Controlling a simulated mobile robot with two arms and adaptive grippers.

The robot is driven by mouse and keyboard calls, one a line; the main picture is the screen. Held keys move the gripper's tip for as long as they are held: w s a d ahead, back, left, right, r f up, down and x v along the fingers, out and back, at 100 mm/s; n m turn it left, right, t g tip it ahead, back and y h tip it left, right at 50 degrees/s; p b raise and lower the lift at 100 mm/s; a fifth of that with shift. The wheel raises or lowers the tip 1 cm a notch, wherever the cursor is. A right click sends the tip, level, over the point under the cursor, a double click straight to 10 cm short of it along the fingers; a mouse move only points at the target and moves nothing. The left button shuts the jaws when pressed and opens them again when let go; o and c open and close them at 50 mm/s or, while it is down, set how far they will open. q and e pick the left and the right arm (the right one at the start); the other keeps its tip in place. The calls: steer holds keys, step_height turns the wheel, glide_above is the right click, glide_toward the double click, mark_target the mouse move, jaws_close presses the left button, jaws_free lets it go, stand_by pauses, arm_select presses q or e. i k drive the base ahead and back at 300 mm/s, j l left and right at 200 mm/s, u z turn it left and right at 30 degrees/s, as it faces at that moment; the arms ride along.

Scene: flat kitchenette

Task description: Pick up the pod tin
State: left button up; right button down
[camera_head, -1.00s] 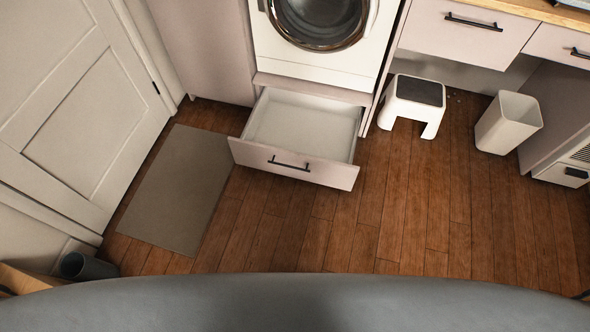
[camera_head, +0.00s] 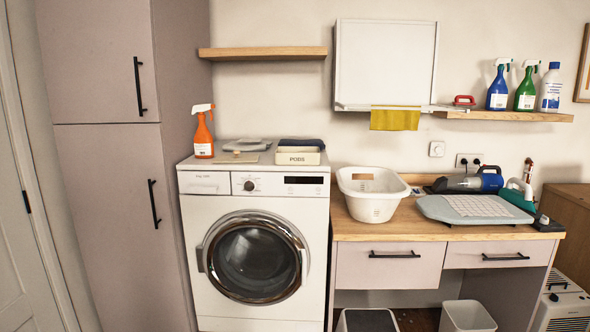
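The pod tin (camera_head: 298,157) is a cream box marked "PODS". It stands on top of the white washing machine (camera_head: 253,250), near the right end of its top. A dark blue piece (camera_head: 301,144), perhaps its lid, shows at its top; I cannot tell whether it is closed. Neither of my grippers shows in the head view.
An orange spray bottle (camera_head: 203,132) and a flat board (camera_head: 248,145) share the machine top. A white basket (camera_head: 371,193) stands close right on the wooden counter (camera_head: 440,228). A tall cabinet (camera_head: 115,180) is at left, a wooden shelf (camera_head: 262,53) above.

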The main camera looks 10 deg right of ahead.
mark_target(284, 156)
steer(key=i+l+z, duration=0.3)
steer(key=l, duration=0.2)
steer(key=i+l+z, duration=0.35)
steer(key=i+l, duration=0.1)
